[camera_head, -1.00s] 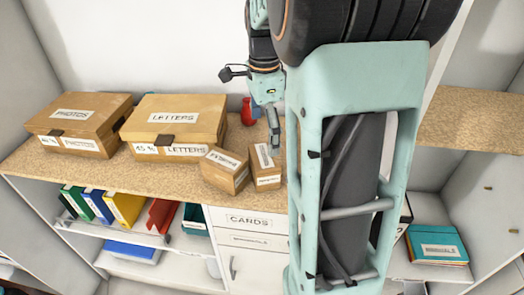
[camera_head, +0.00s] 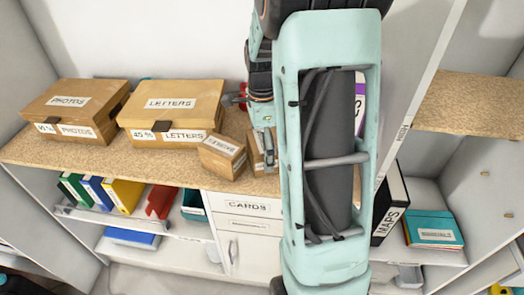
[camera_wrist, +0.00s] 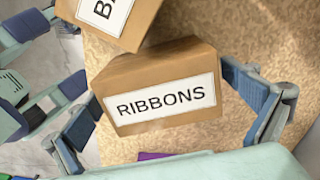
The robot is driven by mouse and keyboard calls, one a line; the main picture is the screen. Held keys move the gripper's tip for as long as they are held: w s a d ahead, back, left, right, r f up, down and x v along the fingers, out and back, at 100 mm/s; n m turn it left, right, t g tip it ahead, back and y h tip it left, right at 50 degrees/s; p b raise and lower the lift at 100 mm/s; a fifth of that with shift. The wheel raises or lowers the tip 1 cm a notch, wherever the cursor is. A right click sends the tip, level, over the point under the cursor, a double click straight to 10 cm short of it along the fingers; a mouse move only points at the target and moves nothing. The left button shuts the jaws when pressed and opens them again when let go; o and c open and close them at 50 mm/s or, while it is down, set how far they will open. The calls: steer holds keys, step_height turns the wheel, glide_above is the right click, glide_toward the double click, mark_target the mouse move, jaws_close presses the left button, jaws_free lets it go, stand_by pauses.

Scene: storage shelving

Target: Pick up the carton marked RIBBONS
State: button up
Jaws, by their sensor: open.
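The carton marked RIBBONS (camera_wrist: 160,98) is a small brown box with a white label, near the middle of the wrist view. In the head view it is a narrow strip of brown (camera_head: 256,152) on the wooden counter, mostly hidden behind my gripper and arm. My gripper (camera_wrist: 168,102) is open, with one finger left of the carton and the other to its right. Gaps show beside the carton, and it is not held. In the head view my gripper (camera_head: 269,150) reaches down at the carton.
Another small carton (camera_wrist: 110,18), its label partly cut off, sits close against the RIBBONS carton. It also shows in the head view (camera_head: 222,157). Larger LETTERS (camera_head: 172,105) and PHOTOS (camera_head: 72,108) boxes stand left. A red object (camera_head: 241,94) is behind my gripper.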

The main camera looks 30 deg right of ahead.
steer(key=shift+c, duration=0.4)
steer(key=c, duration=1.2)
